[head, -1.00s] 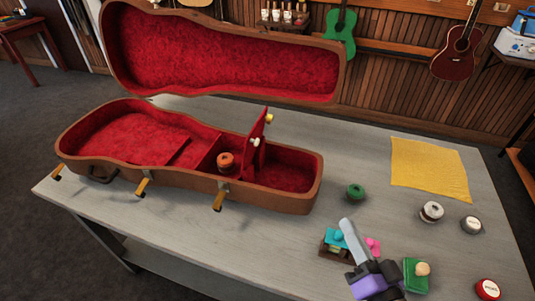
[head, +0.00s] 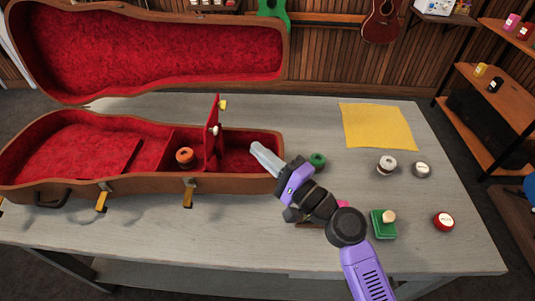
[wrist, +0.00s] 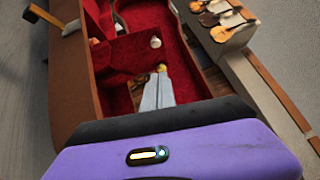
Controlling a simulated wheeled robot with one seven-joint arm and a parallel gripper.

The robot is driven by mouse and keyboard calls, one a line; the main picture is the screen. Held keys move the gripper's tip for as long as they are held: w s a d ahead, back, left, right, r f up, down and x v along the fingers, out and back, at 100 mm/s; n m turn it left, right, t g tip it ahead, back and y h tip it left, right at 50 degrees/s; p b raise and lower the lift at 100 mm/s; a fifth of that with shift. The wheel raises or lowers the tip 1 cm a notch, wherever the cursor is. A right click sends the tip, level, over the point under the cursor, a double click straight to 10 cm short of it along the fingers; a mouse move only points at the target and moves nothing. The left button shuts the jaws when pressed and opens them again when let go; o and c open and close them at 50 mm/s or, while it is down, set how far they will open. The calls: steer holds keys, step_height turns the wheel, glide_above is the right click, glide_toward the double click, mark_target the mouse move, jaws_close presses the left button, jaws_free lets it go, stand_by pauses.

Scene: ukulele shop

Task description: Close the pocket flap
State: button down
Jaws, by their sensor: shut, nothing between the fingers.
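The pocket flap (head: 212,132) is a red panel standing upright in the open ukulele case, with a pale knob and a yellow knob on it. The flap also shows in the wrist view (wrist: 130,55), ahead of my fingers. The pocket beside it holds an orange round item (head: 184,156). The case (head: 230,183) is brown with red plush lining and its lid (head: 150,50) stands open. My gripper (head: 262,155) is shut and empty, over the right end of the case, to the right of the flap and apart from it in the head view.
A green round item (head: 317,160) lies close to my gripper. Latches hang from the case front.

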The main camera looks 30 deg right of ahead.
mark_target(216, 131)
steer(key=w+a+r+p, duration=0.1)
steer(key=w+a+p, duration=0.1)
steer(key=w+a, duration=0.2)
steer(key=shift+p+x, duration=0.4)
steer(key=shift+x, duration=1.15)
steer(key=shift+d, duration=0.1)
steer(key=shift+w+r, duration=0.1)
